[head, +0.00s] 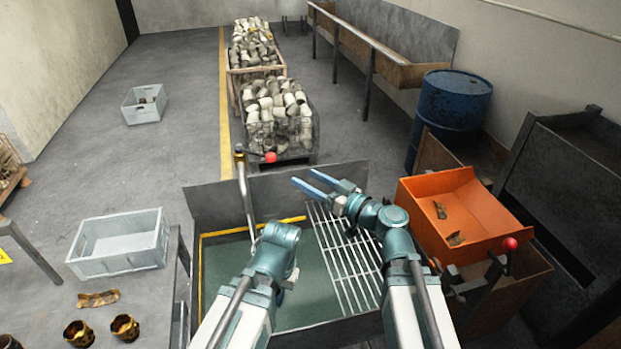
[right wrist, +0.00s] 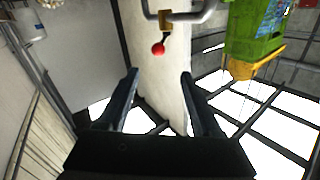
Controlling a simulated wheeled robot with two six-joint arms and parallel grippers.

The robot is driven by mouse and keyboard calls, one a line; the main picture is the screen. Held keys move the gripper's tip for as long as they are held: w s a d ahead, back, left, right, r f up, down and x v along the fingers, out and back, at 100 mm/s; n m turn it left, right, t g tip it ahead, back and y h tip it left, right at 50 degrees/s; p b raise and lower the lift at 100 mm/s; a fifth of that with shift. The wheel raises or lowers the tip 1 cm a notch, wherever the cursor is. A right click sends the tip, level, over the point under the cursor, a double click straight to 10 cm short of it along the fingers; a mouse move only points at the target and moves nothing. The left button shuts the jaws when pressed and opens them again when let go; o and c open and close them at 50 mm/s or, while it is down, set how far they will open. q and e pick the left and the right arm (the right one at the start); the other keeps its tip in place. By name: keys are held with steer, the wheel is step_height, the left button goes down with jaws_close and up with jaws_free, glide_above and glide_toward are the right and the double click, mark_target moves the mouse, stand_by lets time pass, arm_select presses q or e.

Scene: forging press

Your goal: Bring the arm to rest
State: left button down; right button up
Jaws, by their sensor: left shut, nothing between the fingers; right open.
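My right arm reaches forward over the slatted rack (head: 345,262) in the head view. Its gripper (head: 312,183) has two blue fingers held apart with nothing between them. In the right wrist view the dark fingers of the right gripper (right wrist: 158,78) are also spread and empty. My left arm ends in a teal wrist over the green-floored tray (head: 222,278). The left gripper (head: 284,286) is mostly hidden at that wrist, with only a dark part showing. It is shut and I see nothing held in it.
A lever with a red knob (head: 270,157) stands near my left wrist. An orange tray (head: 455,212) with brown pieces, another red knob (head: 510,244) and a blue drum (head: 448,105) are at right. A grey crate (head: 120,243) stands at left. Wire bins (head: 280,110) of parts stand ahead.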

steer(key=shift+w+f, duration=0.1)
steer(key=shift+w, duration=0.1)
steer(key=s+d+f+m+g+h, duration=0.1)
steer(key=s+f+g+h, duration=0.25)
steer(key=f, duration=0.45)
steer(key=s+f+g+h, duration=0.2)
steer(key=f+g, duration=0.2)
steer(key=f, duration=0.3)
steer(key=s+d+f+m+g+h, duration=0.2)
steer(key=s+d+f+m+h, duration=0.15)
steer(key=d, duration=0.25)
steer(key=s+d+f+m+g+h, duration=0.2)
steer(key=s+d+f+g+h, duration=0.15)
steer(key=d, duration=0.25)
steer(key=s+a+f+n+h+b, duration=0.1)
steer(key=s+a+n, duration=0.2)
steer(key=a, duration=0.7)
steer(key=shift+s+h, duration=0.35)
steer(key=shift+s, duration=0.85)
stand_by(2.9)
